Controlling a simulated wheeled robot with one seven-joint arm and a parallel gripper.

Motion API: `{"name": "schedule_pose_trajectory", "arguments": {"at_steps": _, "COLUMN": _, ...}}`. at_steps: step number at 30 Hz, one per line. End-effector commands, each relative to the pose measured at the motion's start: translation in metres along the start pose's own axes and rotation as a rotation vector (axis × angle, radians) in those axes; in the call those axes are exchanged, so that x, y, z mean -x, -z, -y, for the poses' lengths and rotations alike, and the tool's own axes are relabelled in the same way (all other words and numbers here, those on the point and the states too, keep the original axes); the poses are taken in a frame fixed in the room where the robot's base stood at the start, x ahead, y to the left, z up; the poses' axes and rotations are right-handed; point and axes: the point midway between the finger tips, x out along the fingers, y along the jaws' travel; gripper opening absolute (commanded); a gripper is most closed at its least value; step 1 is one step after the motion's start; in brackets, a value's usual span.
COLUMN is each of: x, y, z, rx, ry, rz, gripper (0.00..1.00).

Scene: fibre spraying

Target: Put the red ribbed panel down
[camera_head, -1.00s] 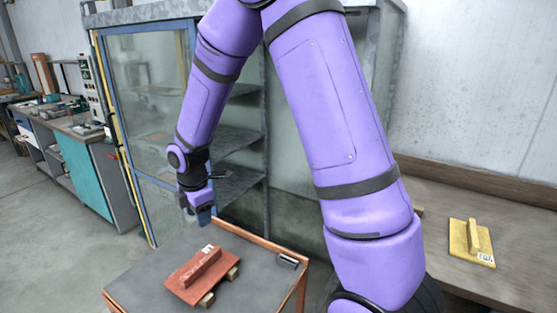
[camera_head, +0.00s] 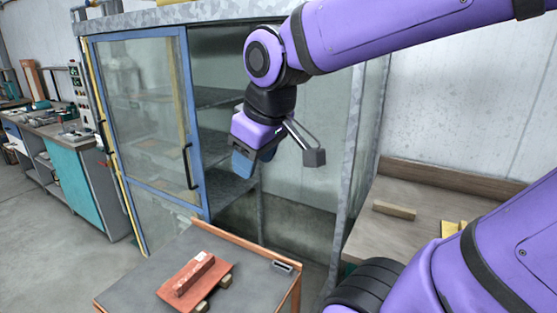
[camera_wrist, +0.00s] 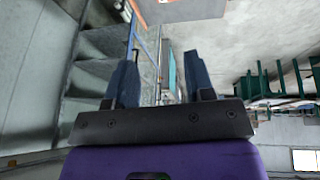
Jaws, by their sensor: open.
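The red ribbed panel (camera_head: 193,282) lies on small wooden blocks (camera_head: 225,281) on a grey-topped table with orange-brown edges (camera_head: 247,268). A raised red rib runs along its top. My gripper (camera_head: 243,166) is up in front of the cabinet, above and behind the panel in the head view, well apart from it. In the wrist view, the two blue fingers of my gripper (camera_wrist: 161,80) stand apart with nothing between them.
A glass-doored cabinet (camera_head: 190,110) with open shelves stands behind the table. A wooden bench (camera_head: 420,214) at the right holds a wooden block (camera_head: 394,210) and a partly hidden yellow piece (camera_head: 452,228). A workbench (camera_head: 70,165) stands at the left.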

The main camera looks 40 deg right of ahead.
Motion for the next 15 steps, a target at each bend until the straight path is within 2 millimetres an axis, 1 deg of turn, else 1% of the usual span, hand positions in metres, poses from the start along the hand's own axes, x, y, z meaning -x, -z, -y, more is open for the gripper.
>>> {"name": "schedule_pose_trajectory", "arguments": {"at_steps": 1, "x": 0.009, "y": -0.010, "z": 0.002, "rx": -0.054, "ry": -0.001, "rz": -0.021, "gripper": 0.49}}
{"name": "schedule_pose_trajectory", "arguments": {"at_steps": 3, "x": 0.018, "y": -0.023, "z": 0.004, "rx": -0.129, "ry": 0.002, "rz": -0.039, "gripper": 0.49}}
{"name": "schedule_pose_trajectory", "arguments": {"at_steps": 6, "x": 0.026, "y": -0.036, "z": 0.006, "rx": -0.210, "ry": 0.007, "rz": -0.058, "gripper": 0.49}}
{"name": "schedule_pose_trajectory", "arguments": {"at_steps": 10, "x": 0.031, "y": -0.045, "z": 0.008, "rx": -0.265, "ry": 0.012, "rz": -0.070, "gripper": 0.49}}
{"name": "schedule_pose_trajectory", "arguments": {"at_steps": 15, "x": 0.032, "y": -0.047, "z": 0.009, "rx": -0.281, "ry": 0.013, "rz": -0.072, "gripper": 0.49}}
